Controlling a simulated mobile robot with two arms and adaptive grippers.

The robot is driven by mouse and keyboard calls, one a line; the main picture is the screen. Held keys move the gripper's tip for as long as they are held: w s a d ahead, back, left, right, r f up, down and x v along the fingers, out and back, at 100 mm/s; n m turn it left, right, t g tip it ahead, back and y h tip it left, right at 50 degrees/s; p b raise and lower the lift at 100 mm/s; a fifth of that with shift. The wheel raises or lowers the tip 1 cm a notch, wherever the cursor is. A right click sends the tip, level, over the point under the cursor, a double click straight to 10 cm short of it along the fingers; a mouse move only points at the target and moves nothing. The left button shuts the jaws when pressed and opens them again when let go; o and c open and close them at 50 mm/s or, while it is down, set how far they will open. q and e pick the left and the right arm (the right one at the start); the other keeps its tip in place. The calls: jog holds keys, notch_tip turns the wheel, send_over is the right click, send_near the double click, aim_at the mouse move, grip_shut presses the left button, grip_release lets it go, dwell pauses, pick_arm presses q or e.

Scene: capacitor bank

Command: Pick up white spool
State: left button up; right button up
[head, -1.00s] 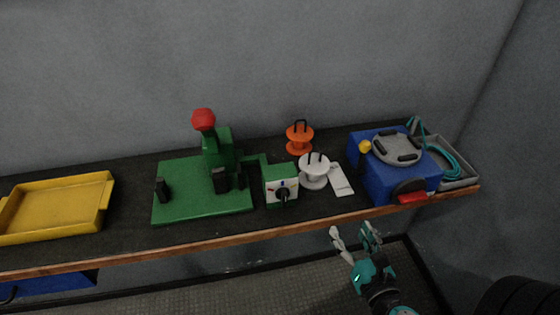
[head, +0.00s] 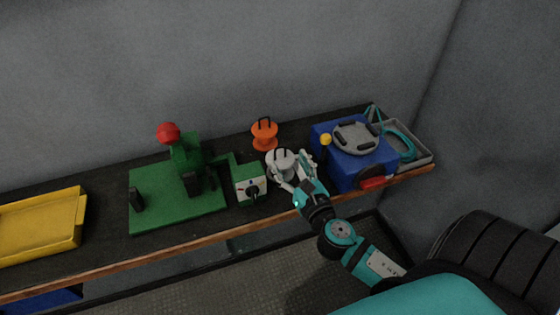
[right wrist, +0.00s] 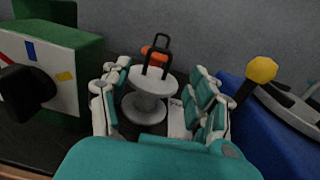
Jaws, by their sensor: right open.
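The white spool (head: 281,160) stands upright on the dark bench, with a black loop handle on top. In the right wrist view the white spool (right wrist: 150,92) is straight ahead, between the two spread fingers and a little beyond them. My right gripper (head: 292,178) is open at the front of the spool; it also shows in the right wrist view (right wrist: 160,100). Whether a finger touches the spool I cannot tell. In the head view the fingers hide the spool's lower part. My left gripper is not in view.
An orange spool (head: 264,134) stands behind. A green device with a dial box (head: 249,184) is close on the left, a blue box (head: 350,155) with a yellow knob on the right. A yellow tray (head: 40,225) lies far left. The bench has a wooden front edge (head: 150,260).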

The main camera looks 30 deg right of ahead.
aim_at(280, 158)
jog(key=w, duration=0.1)
jog(key=w+p, duration=0.1)
jog(key=w, duration=0.3)
jog(key=shift+d+r+p, duration=0.1)
jog(key=shift+d+p, duration=0.2)
jog(key=shift+p, duration=0.1)
jog(key=shift+w, duration=0.25)
jog(key=shift+s, duration=0.1)
jog(key=c, duration=0.3)
grip_shut()
